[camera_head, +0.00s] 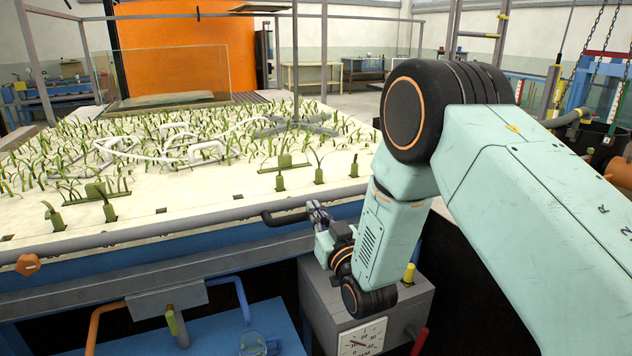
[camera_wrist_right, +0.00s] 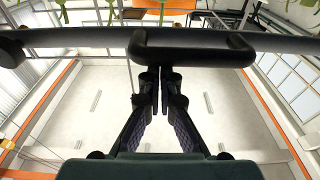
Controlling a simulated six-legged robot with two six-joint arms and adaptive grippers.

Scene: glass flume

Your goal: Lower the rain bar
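No part is labelled as the rain bar, and I cannot tell for sure which one it is. A long grey bar (camera_head: 150,231) runs along the front edge of the planted bed, and a dark bent handle (camera_head: 283,218) shows near its right part. In the right wrist view the dark handle (camera_wrist_right: 195,52) lies across, just past my fingertips. My right gripper (camera_head: 318,209) is beside the handle's right end. In the wrist view its fingertips (camera_wrist_right: 160,78) are together, with nothing visible between them; contact with the handle is unclear. My left gripper is not in view.
A grey box (camera_head: 318,300) with a dial (camera_head: 362,338) and a yellow knob (camera_head: 409,273) stands below my right arm. An orange knob (camera_head: 27,264) is at the far left. Green plants and white tubing (camera_head: 130,153) cover the bed, with upright posts around it.

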